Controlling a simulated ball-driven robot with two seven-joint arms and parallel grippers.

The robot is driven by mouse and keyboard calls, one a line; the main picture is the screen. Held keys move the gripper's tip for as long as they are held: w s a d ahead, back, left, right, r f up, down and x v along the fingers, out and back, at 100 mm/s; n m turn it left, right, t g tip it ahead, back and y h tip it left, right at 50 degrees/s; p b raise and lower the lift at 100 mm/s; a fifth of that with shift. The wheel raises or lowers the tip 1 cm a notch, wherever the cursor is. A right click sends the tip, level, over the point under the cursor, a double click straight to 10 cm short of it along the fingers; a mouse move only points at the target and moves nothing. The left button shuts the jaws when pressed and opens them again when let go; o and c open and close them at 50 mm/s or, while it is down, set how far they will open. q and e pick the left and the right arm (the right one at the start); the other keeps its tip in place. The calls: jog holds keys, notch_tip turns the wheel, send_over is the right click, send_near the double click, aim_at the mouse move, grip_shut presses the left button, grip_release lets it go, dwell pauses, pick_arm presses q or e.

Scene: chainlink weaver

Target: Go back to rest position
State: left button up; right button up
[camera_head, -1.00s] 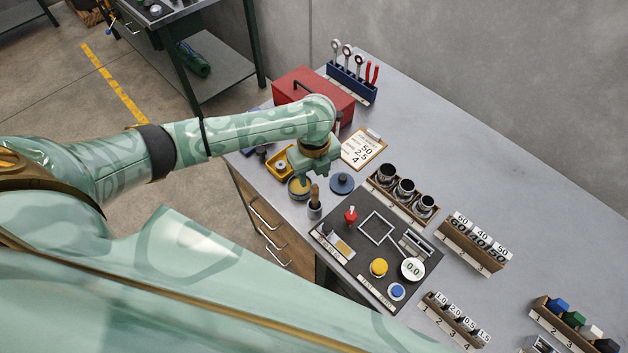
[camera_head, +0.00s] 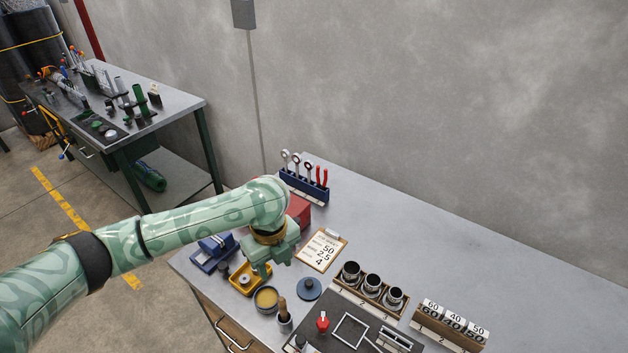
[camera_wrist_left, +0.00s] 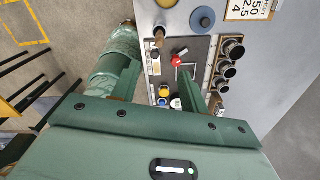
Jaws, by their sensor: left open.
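My left arm comes in from the left in the head view. Its gripper (camera_head: 265,268) hangs above the left end of the workbench (camera_head: 440,240), over the yellow tray and the round tin. In the left wrist view my left gripper (camera_wrist_left: 168,85) has its two fingers wide apart with nothing between them but the bench further below. Its jaws are open and empty. My right gripper shows in neither view.
Near the gripper are a yellow tray (camera_head: 243,283), a round tin (camera_head: 266,299), a blue lid (camera_head: 309,288), a clipboard (camera_head: 322,250) and a red box (camera_head: 300,209). Cups (camera_head: 372,284) and number blocks (camera_head: 455,318) stand to the right. The bench's back right is clear.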

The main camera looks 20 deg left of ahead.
pick_arm(q)
jog(key=shift+d, duration=0.1)
jog(key=s+d+n+t+h, duration=0.2)
jog(key=s+d+n+t, duration=0.3)
jog(key=s+d+n, duration=0.15)
jog(key=s+a+r+n+t+y, duration=0.1)
jog(key=s+a+n+y, duration=0.2)
jog(key=s+a+n, duration=0.4)
jog(key=s+a+r+n+t+y, duration=0.1)
jog(key=s+a+r+n+y, duration=0.25)
jog(key=a, duration=0.55)
jog(key=d+f+g+h+b, duration=0.1)
jog(key=f+b, duration=0.3)
jog(key=f, duration=0.8)
jog(key=s+d+f+n+g+h+b, duration=0.1)
jog(key=d+f+b, duration=0.15)
jog(key=f, duration=1.05)
jog(key=d+f+g+h+b, duration=0.1)
jog(key=f+b, duration=0.3)
jog(key=f, duration=0.8)
jog(key=s+f+n+g+b, duration=0.1)
jog(key=s+f+b, duration=0.4)
jog(key=s+f, duration=0.6)
jog(key=s+f+n+g+h+b, duration=0.1)
jog(key=s+f+b, duration=0.5)
jog(key=f, duration=1.2)
jog(key=s+n+g, duration=0.1)
jog(key=s, duration=0.3)
jog(key=shift+s, duration=0.4)
